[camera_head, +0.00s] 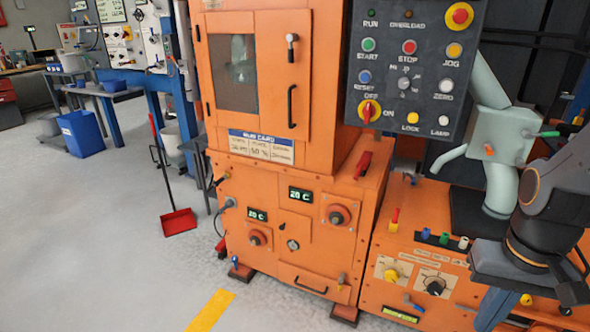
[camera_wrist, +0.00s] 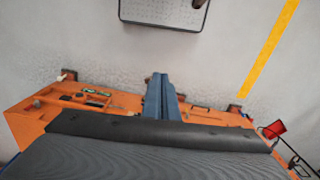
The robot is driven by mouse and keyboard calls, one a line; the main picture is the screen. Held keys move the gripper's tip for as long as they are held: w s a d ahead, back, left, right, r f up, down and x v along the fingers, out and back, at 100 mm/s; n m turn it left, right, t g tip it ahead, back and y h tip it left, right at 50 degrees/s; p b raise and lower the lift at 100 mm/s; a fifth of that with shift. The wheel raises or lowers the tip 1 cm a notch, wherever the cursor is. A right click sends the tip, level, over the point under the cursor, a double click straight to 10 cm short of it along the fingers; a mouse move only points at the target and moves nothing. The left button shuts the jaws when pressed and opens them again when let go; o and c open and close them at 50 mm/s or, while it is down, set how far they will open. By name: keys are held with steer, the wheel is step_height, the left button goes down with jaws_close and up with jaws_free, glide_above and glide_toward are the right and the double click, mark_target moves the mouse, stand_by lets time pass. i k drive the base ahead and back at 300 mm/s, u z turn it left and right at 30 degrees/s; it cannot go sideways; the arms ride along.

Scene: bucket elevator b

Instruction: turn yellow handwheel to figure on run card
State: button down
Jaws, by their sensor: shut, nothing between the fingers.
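The run card (camera_head: 261,145) is a white plate with a blue header on the orange cabinet front, below the windowed door. Its handwritten figures are too small to read surely. A round yellow knob (camera_head: 391,275), likely the yellow handwheel, sits on a pale scale plate on the low orange cabinet at right. Its setting cannot be read. My gripper (camera_head: 487,322) is at the lower right, to the right of the yellow knob and apart from it, with blue fingers pointing down. In the wrist view the fingers (camera_wrist: 160,80) are together and empty.
A black knob (camera_head: 435,287) sits right of the yellow one, with a blue-handled lever (camera_head: 413,302) below. A grey-green pipe housing (camera_head: 495,140) stands behind my arm.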

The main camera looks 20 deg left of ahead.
mark_target(391, 275)
steer(key=z, duration=1.7)
steer(key=k, duration=0.8)
steer(key=u, duration=1.5)
